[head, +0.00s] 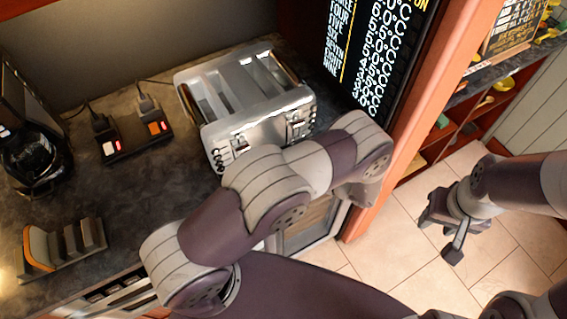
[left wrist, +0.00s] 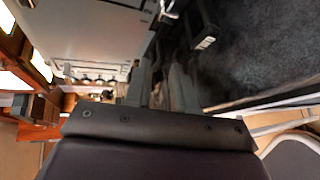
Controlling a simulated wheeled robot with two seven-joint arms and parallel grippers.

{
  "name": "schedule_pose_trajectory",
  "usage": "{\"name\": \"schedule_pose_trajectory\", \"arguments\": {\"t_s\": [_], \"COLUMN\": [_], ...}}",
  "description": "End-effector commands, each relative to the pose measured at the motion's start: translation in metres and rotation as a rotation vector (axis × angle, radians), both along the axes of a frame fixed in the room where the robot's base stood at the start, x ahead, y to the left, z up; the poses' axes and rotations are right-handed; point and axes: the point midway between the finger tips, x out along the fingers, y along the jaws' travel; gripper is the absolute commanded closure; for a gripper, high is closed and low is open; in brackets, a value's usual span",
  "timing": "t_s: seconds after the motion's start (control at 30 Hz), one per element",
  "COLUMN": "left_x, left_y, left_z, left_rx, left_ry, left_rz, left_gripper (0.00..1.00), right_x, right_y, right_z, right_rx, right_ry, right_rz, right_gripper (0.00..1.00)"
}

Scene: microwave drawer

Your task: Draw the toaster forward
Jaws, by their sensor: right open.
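The silver toaster (head: 250,95) stands on the dark counter near its back right, its knobs and levers facing the front. In the left wrist view the toaster (left wrist: 85,30) fills the upper left. My left arm crosses the head view in front of the toaster, and its gripper is hidden there behind my own arm. In the left wrist view my left gripper's fingers (left wrist: 162,90) show close together beside the toaster's edge; whether they touch or grip it is unclear. My right gripper (head: 446,232) is open and empty over the tiled floor, well away from the toaster.
On the counter (head: 120,190) stand a coffee maker (head: 30,140), a power strip with plugs (head: 135,140) and a rack (head: 62,248). A menu board (head: 375,45) and an orange-brown post (head: 425,85) rise right of the toaster. Counter left of the toaster is partly clear.

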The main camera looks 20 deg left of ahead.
Motion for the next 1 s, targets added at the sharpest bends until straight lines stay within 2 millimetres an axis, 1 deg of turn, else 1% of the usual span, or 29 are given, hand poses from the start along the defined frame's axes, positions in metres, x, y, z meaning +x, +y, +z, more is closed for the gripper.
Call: {"name": "schedule_pose_trajectory", "arguments": {"t_s": [0.03,0.2,0.3,0.4,0.53,1.0], "left_x": [-0.002,-0.012,-0.016,-0.019,-0.02,-0.02], "left_y": [-0.014,-0.058,-0.076,-0.087,-0.092,-0.091], "left_z": [0.002,0.013,0.019,0.024,0.028,0.028], "left_rx": [-0.001,-0.002,-0.003,-0.001,-0.001,0.001], "left_ry": [-0.004,-0.004,-0.003,-0.001,0.0,0.009], "left_rz": [-0.005,-0.004,-0.001,-0.001,0.001,-0.002], "left_gripper": [0.76,0.76,0.76,0.76,0.76,0.76], "right_x": [0.0,0.0,0.0,0.0,0.0,0.0], "right_y": [0.0,0.0,0.0,0.0,0.0,0.0], "right_z": [-0.005,-0.017,-0.022,-0.024,-0.024,-0.024], "right_rx": [0.0,0.0,0.0,0.0,0.0,0.0], "right_ry": [0.0,0.0,0.0,0.0,0.0,0.0], "right_rz": [0.0,0.0,0.0,0.0,0.0,0.0], "right_gripper": [0.57,0.57,0.57,0.57,0.57,0.57]}}
